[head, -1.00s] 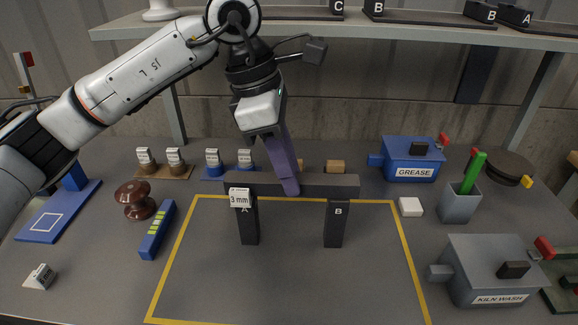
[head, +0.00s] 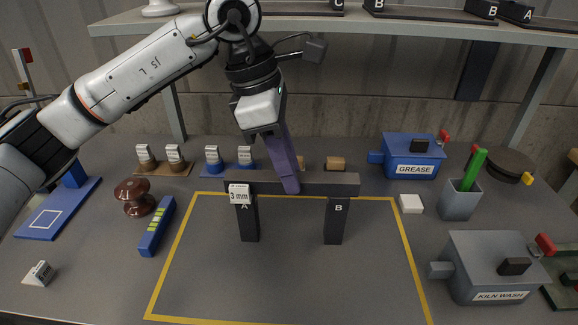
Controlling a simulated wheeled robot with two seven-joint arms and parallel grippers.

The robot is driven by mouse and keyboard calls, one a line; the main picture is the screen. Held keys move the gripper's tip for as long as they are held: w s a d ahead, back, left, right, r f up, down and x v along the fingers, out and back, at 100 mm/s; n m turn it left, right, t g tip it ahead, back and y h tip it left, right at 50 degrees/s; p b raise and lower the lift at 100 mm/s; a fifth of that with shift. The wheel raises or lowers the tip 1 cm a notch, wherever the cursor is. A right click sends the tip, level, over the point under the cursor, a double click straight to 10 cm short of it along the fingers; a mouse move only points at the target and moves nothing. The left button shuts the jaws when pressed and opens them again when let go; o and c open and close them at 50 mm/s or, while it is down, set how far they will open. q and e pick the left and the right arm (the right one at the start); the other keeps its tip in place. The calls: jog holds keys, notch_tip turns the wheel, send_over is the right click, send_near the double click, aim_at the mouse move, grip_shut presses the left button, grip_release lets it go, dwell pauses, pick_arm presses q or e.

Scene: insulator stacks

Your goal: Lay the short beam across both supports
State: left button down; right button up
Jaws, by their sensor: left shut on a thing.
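A dark short beam (head: 325,184) lies level across the tops of two dark upright supports, support A (head: 249,222) and support B (head: 335,222). A white "3 mm" tag (head: 239,193) hangs at the beam's left end, in front of the top of support A. My left gripper (head: 290,186) reaches down from above, its purple finger against the beam's middle, shut on it. The second finger is hidden. The beam appears to touch both supports, though any small gap is too fine to tell. My right gripper is not in view.
A yellow outline (head: 411,260) surrounds the supports. A blue grease box (head: 412,157), a grey cup (head: 459,201) with a green stick and a kiln wash box (head: 490,267) stand right. A brown insulator (head: 135,196) and blue level (head: 157,227) lie left. A shelf (head: 420,31) spans above.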

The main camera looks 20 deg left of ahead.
pick_arm(q)
jog(key=c, duration=1.4)
grip_release()
